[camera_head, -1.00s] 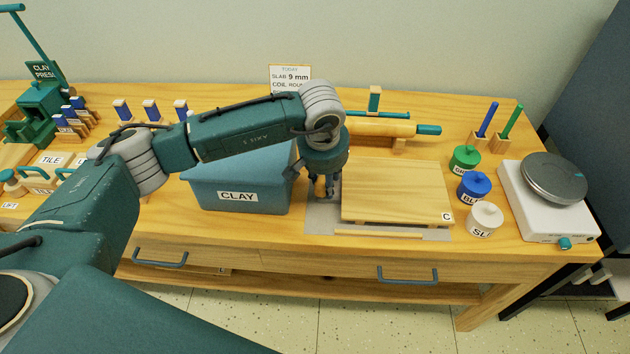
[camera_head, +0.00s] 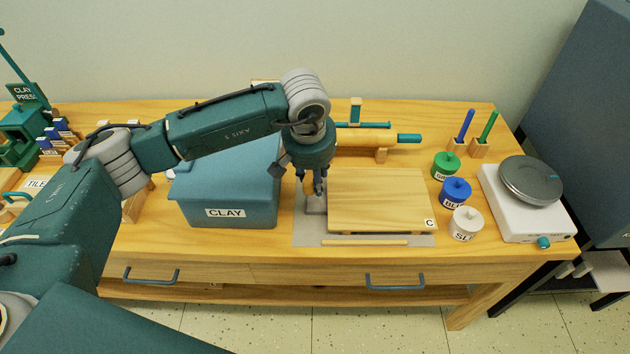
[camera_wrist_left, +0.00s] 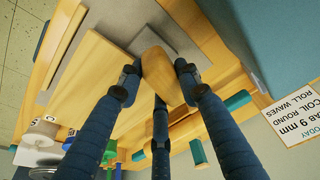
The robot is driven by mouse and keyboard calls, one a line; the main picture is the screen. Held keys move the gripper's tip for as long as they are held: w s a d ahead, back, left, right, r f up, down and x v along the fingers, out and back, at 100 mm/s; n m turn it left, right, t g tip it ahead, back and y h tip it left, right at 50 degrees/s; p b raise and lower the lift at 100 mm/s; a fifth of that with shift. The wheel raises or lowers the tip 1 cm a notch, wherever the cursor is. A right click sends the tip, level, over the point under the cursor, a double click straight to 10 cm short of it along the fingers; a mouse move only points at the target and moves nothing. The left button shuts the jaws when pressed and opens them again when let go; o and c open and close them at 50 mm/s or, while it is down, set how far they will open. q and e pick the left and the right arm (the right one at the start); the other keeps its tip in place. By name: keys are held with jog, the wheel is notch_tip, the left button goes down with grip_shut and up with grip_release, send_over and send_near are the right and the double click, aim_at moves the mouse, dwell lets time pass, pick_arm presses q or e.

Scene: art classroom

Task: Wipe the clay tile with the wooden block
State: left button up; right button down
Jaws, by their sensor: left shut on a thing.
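My left gripper (camera_head: 315,190) points down beside the left edge of a wooden board marked C. In the left wrist view its fingers (camera_wrist_left: 158,80) are shut on a small wooden block (camera_wrist_left: 159,72). In the head view the fingers mostly hide the block. A grey clay tile (camera_head: 314,204) lies just under and in front of the gripper; it shows in the wrist view (camera_wrist_left: 150,40) beyond the block. The block overlaps the tile's edge there, but I cannot tell whether they touch. My right gripper is not in view.
The board (camera_head: 378,200) lies on a grey mat (camera_head: 310,239) with a thin wooden strip (camera_head: 365,243) in front. The blue CLAY bin (camera_head: 224,190) stands close left. Lidded jars (camera_head: 455,192) and a white scale (camera_head: 525,212) stand right. A rolling pin (camera_head: 365,138) lies behind.

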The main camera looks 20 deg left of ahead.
pick_arm(q)
jog(key=shift+r, duration=0.2)
jog(key=shift+w+p+v, duration=0.2)
jog(key=shift+v, duration=0.55)
jog(key=shift+w+p+v, duration=0.15)
jog(key=shift+v, duration=0.55)
jog(key=shift+r, duration=0.15)
